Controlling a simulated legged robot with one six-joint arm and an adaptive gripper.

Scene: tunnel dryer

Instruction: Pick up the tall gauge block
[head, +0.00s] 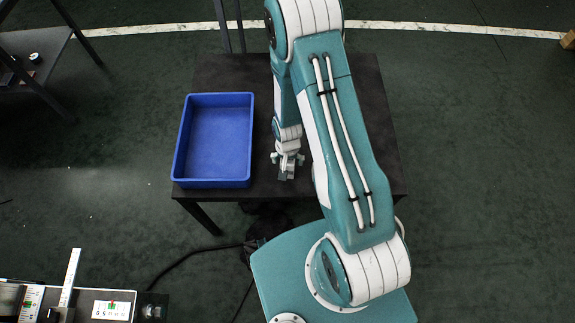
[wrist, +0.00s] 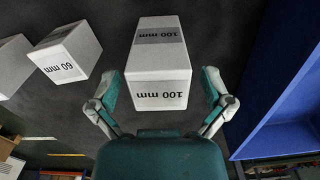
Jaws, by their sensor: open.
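The tall gauge block (wrist: 160,95) is a white block marked 100 mm on two faces, in the middle of the wrist view. My gripper (wrist: 159,84) is open, with one teal-tipped finger on each side of the block's near end. Small gaps seem to show between the fingers and the block. In the head view my gripper (head: 287,165) is over the dark table, just right of the blue tray. My arm hides much of the table there, and I cannot make out the blocks in that view.
A white block marked 60 mm (wrist: 66,52) and another pale block (wrist: 12,64) stand left of the tall one in the wrist view. The blue tray (head: 180,140) sits on the table's left part (head: 262,75). Its wall (wrist: 285,85) is at right in the wrist view.

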